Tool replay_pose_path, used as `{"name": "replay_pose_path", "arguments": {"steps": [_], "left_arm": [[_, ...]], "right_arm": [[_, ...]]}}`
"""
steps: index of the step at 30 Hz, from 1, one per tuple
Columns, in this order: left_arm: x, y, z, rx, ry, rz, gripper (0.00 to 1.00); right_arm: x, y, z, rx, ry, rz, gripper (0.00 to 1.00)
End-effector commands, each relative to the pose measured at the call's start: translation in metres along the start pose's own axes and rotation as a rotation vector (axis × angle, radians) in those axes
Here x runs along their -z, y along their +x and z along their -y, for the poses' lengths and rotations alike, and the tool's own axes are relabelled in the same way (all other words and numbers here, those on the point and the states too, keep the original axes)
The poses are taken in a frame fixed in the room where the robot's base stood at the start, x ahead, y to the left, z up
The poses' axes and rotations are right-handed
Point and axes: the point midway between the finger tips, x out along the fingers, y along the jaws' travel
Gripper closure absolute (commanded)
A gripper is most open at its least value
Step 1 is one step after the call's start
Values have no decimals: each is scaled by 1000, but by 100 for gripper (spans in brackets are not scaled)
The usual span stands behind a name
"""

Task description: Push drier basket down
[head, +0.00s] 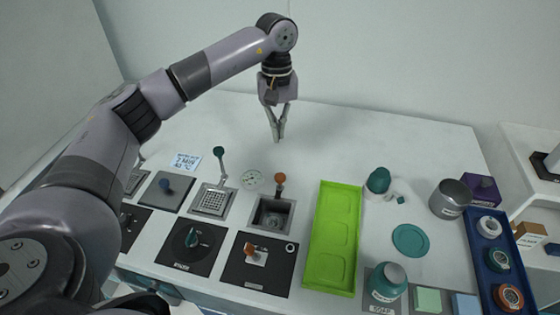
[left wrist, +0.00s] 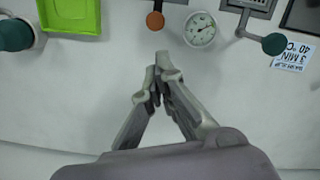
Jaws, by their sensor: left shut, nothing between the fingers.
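Two handled units are set into the table, and I cannot read which is the drier. One has a square metal grid basket (head: 213,200) with a teal knob (head: 218,150) on a raised rod. The other is a square metal well (head: 271,214) with an orange knob (head: 280,178) on a short rod. My left gripper (head: 277,139) is shut and empty, pointing down above bare table behind the orange knob. In the left wrist view, its closed tips (left wrist: 160,60) are apart from the orange knob (left wrist: 155,20). The teal knob (left wrist: 275,44) also shows there. My right gripper is not seen.
A round gauge (head: 252,180) lies between the two knobs. A green tray (head: 333,240) stands right of the well. Panels with a teal dial (head: 192,238) and an orange switch (head: 256,255) are in front. A label card (head: 186,162) is behind left. The back of the table is clear.

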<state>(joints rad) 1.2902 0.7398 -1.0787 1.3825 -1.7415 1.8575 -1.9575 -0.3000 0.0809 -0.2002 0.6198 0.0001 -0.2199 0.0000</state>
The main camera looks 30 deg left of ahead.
Motion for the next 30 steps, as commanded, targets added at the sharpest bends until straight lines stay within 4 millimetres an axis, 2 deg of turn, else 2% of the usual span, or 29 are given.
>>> {"name": "replay_pose_path", "arguments": {"steps": [3, 7, 25, 28, 30], "left_arm": [[0, -21, -1, -2, 0, -3, 100], [0, -33, 0, -1, -1, -1, 100], [0, -38, 0, 1, 0, 0, 100], [-1, -46, 0, 0, 0, 0, 100], [-2, -59, 0, 0, 0, 0, 100]], "right_arm": [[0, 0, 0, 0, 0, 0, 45], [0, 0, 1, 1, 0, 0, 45], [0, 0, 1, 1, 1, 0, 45], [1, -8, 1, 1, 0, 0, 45], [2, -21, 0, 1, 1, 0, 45]]}}
